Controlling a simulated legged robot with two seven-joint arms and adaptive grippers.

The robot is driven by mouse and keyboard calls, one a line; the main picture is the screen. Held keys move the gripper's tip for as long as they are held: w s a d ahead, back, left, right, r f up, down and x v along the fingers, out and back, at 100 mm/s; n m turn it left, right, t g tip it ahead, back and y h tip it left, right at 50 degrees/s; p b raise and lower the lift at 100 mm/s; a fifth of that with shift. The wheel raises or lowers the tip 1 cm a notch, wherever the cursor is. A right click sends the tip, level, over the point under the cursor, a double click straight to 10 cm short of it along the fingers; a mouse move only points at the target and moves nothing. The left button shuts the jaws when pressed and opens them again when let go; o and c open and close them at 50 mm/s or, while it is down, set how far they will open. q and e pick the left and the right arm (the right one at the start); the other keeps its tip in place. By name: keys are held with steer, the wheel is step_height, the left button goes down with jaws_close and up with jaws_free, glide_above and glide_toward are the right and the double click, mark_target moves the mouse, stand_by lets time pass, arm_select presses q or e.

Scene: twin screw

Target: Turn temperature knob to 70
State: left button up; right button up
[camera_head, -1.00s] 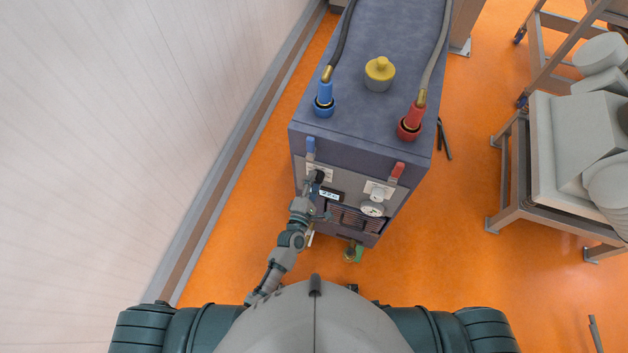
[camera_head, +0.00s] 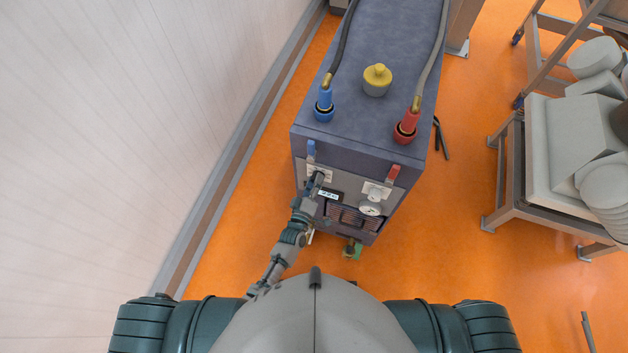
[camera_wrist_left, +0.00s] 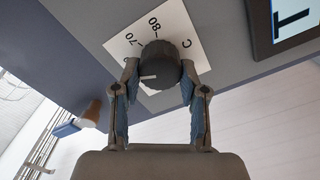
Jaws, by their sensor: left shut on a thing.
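The temperature knob (camera_wrist_left: 160,66) is black and round with a white pointer line. It sits on a white dial plate (camera_wrist_left: 182,22) marked 70, 80 and C. In the left wrist view the pointer line faces left, while the 70 mark is at the upper left of the knob. My left gripper (camera_wrist_left: 160,80) has one finger on each side of the knob and is shut on it. In the head view my left gripper (camera_head: 315,186) reaches the upper left of the machine's front panel and partly hides the knob. My right gripper is not in view.
The blue-grey machine (camera_head: 375,50) carries blue and red hose fittings and a yellow cap (camera_head: 377,79) on top. A wall stands left; a loaded rack (camera_head: 508,190) stands right.

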arm_select(q)
steer(key=m, duration=0.3)
steer(key=m+p, duration=0.1)
steer(key=m, duration=0.2)
steer(key=m+p, duration=0.1)
steer(key=m, duration=0.1)
steer(key=shift+s+d+f+m, duration=0.25)
steer(key=shift+s+f+m, duration=0.05)
steer(key=shift+f+m, duration=0.1)
stand_by(0.4)
steer(key=o, duration=0.9)
steer(key=shift+o, duration=1.2)
steer(key=shift+w+r, duration=0.15)
